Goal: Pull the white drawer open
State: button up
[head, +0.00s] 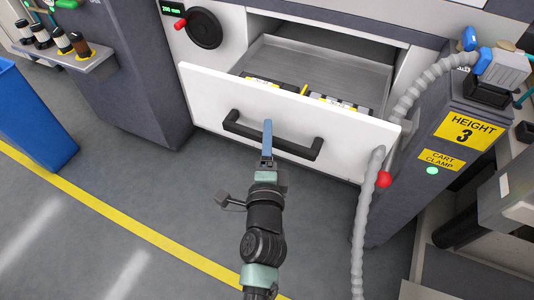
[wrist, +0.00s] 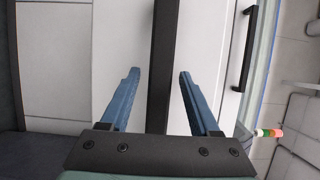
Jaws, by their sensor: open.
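The white drawer (head: 350,135) stands pulled out of the grey cabinet, its grey inside showing from above. Its black bar handle (head: 272,140) runs across the front. My gripper (head: 267,128) is at the middle of this handle, with one blue finger clearly seen. In the wrist view the black handle (wrist: 164,60) runs between the two blue fingers of my gripper (wrist: 160,74). The fingers are spread, with a gap on each side of the bar, so it is not clamped. Dark items with yellow and white markings (head: 335,101) lie in the drawer, partly hidden by its front.
A blue bin (head: 35,115) stands at left. A second black handle (wrist: 247,50) shows in the wrist view. Floor in front is clear.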

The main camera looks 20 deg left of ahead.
jog(key=b+v, duration=0.2)
jog(key=v, duration=1)
jog(key=shift+s, duration=0.35)
jog(key=w+d+r+n+t, duration=0.1)
jog(key=w+r+n+t, duration=0.15)
jog(key=r, duration=0.65)
jog(key=w+d+r+n+t, duration=0.15)
jog(key=r+n, duration=0.25)
jog(key=r, duration=0.5)
jog(key=w+r+n+t, duration=0.1)
jog(key=w+r+n, duration=0.2)
jog(key=r, duration=0.7)
jog(key=s+d+r+n+t+h, duration=0.1)
jog(key=s+d+r+t+h, duration=0.15)
jog(key=r, duration=0.45)
jog(key=s+d+r+n+t+h, duration=0.1)
jog(key=s+d+r+n+h, duration=0.2)
jog(key=r, duration=0.5)
jog(key=s+d+r+t+h, duration=0.1)
jog(key=s+d+r+t, duration=0.1)
jog(key=d+r, duration=0.35)
notch_tip(320, 180, up, 38)
jog(key=a+p, duration=0.2)
jog(key=p, duration=3.5)
jog(key=shift+p, duration=0.4)
